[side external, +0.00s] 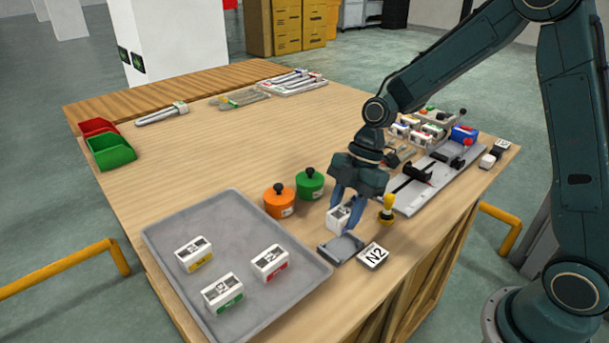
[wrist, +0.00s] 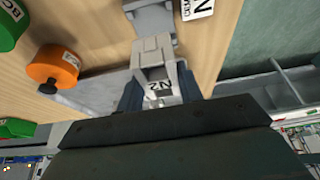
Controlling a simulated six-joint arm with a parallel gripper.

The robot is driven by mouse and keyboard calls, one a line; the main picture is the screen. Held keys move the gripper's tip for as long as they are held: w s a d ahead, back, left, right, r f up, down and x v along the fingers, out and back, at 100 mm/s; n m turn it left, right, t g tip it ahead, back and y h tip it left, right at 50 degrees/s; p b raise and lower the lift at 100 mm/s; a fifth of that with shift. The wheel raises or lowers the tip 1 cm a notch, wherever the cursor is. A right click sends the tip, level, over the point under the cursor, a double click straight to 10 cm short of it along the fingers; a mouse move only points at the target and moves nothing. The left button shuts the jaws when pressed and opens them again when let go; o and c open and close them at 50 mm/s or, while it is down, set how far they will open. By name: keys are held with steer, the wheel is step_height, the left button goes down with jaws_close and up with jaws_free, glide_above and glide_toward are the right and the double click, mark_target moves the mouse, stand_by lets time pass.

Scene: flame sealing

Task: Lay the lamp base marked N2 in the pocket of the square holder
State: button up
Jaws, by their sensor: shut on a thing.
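My gripper (side external: 347,208) is shut on a white lamp base (side external: 337,218). In the wrist view the lamp base (wrist: 154,64) sits between the two fingers (wrist: 159,92), and its label reads N2. The square holder (side external: 335,249) is a grey block on the table near its front edge. The lamp base is over the holder's far side in the side view and appears above it; whether they touch cannot be told. Part of the holder (wrist: 152,19) shows beyond the lamp base in the wrist view. The pocket floor is partly hidden.
A plate marked N2 (side external: 373,256) lies right of the holder. A grey tray (side external: 165,238) with three lamp bases stands left. An orange pot (side external: 279,203), a green pot (side external: 310,184) and a yellow-handled stamp (side external: 387,210) stand close by. A grey rail fixture (side external: 410,198) lies right.

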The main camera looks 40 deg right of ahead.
steer(key=shift+f, duration=3.4)
steer(key=o, duration=1.1)
steer(key=shift+c, duration=0.2)
steer(key=shift+r, duration=0.1)
steer(key=v, duration=1.3)
steer(key=shift+d+r, duration=0.15)
steer(key=shift+r, duration=0.05)
